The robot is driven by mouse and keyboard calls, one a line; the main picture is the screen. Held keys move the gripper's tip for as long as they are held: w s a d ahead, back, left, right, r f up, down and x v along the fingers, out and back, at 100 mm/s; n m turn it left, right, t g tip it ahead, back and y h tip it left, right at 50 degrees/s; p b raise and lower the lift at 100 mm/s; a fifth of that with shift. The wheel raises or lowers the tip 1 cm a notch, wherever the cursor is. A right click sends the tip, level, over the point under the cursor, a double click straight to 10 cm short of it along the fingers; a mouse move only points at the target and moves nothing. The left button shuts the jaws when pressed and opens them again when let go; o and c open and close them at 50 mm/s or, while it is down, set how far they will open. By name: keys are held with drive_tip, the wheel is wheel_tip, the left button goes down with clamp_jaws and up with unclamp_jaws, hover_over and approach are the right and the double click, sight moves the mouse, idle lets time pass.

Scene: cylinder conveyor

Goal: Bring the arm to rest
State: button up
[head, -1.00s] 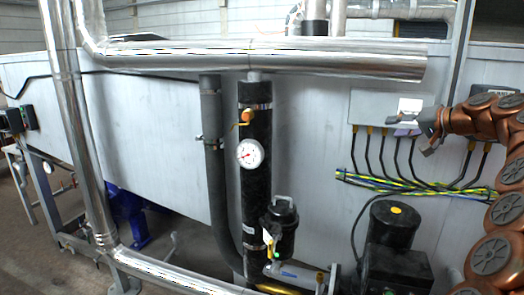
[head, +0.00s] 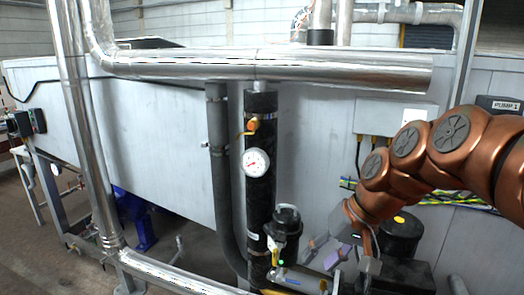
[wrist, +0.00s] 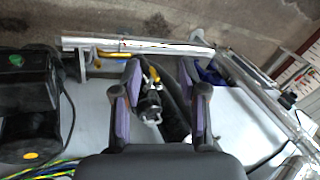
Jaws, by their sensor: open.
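My copper-coloured arm (head: 400,150) comes in from the right side of the head view and bends down at the wrist. My gripper (head: 322,254) hangs low, just right of a black canister filter (head: 286,222) and in front of the dark pump motor (head: 402,238). In the wrist view my gripper (wrist: 163,92) shows two grey fingers with purple pads, spread apart. No object is held between them. The black filter (wrist: 150,104) shows in the gap, beyond the fingers; its distance is hard to judge.
A shiny pipe (head: 270,66) runs across the top, and another (head: 180,272) runs low at the front. A black vertical pipe (head: 260,185) carries a round gauge (head: 256,163). A grey junction box (head: 390,115) with cables sits behind my arm. Open floor shows at lower left.

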drive_tip(key=s+d+f+g+h, duration=0.1)
drive_tip(key=s+f, duration=0.3)
drive_tip(key=s, duration=0.4)
drive_tip(key=s+d+f+g+h+p, duration=0.1)
drive_tip(key=s+d+f+h, duration=0.1)
drive_tip(key=s, duration=0.5)
drive_tip(key=s+d+f+g+h, duration=0.2)
drive_tip(key=s+f, duration=0.3)
drive_tip(key=s, duration=0.3)
drive_tip(key=shift+s+d+f+p, duration=0.3)
drive_tip(key=shift+s+d, duration=0.05)
drive_tip(key=shift+d, duration=0.4)
drive_tip(key=shift+a, duration=0.1)
